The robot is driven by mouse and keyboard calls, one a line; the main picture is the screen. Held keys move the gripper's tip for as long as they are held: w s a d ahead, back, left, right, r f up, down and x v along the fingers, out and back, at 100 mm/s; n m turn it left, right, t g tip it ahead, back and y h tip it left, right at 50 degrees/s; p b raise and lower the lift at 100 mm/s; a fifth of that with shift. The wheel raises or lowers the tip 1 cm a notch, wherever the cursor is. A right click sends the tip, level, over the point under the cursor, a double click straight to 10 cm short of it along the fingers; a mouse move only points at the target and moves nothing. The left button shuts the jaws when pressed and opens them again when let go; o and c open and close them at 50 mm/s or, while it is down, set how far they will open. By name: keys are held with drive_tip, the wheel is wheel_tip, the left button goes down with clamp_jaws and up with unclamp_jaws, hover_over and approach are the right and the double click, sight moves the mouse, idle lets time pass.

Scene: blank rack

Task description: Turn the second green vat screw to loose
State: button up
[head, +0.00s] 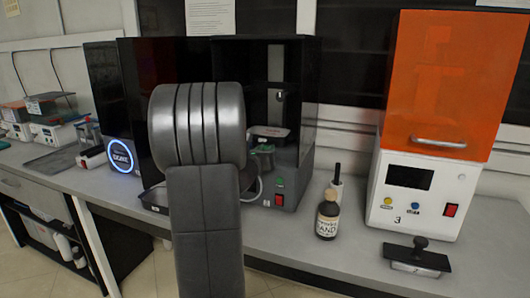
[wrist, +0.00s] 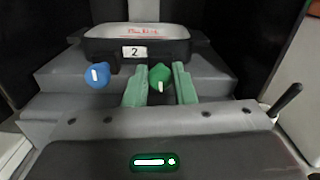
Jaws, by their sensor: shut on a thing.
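The green vat screw (wrist: 159,74) stands in front of the vat (wrist: 180,47) labelled 2 in the wrist view. Its white mark points down toward me in the picture. My gripper (wrist: 160,90) has its two pale green fingers on either side of this screw and is shut on it. My arm hides most of this spot in the head view, where the vat (head: 270,131) shows only partly and I cannot make out the screw. A blue vat screw (wrist: 97,75) stands to the left in the wrist view, its white mark pointing up.
The dark printer (head: 308,115) around the vat has side walls close to my gripper. An orange-hooded machine (head: 440,100) labelled 3 stands at the right.

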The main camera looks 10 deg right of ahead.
drive_tip(key=n, duration=0.4)
drive_tip(key=shift+b, duration=0.35)
drive_tip(key=n, duration=0.4)
drive_tip(key=shift+a, duration=0.1)
drive_tip(key=n+p, duration=0.1)
drive_tip(key=n, duration=0.3)
drive_tip(key=shift+w+f, duration=0.1)
drive_tip(key=n+p, duration=0.2)
drive_tip(key=n, duration=0.3)
drive_tip(key=n+p, duration=0.1)
drive_tip(key=n, duration=0.2)
drive_tip(key=shift+n, duration=0.3)
drive_tip(key=n+p, duration=0.2)
drive_tip(key=n, duration=0.2)
drive_tip(key=shift+f+n+p, duration=0.1)
drive_tip(key=shift+n+p, duration=0.2)
drive_tip(key=n+p, duration=0.2)
drive_tip(key=n, duration=0.2)
drive_tip(key=shift+f+n+p, duration=0.1)
drive_tip(key=shift+n+p, duration=0.75)
drive_tip(key=shift+n, duration=1.15)
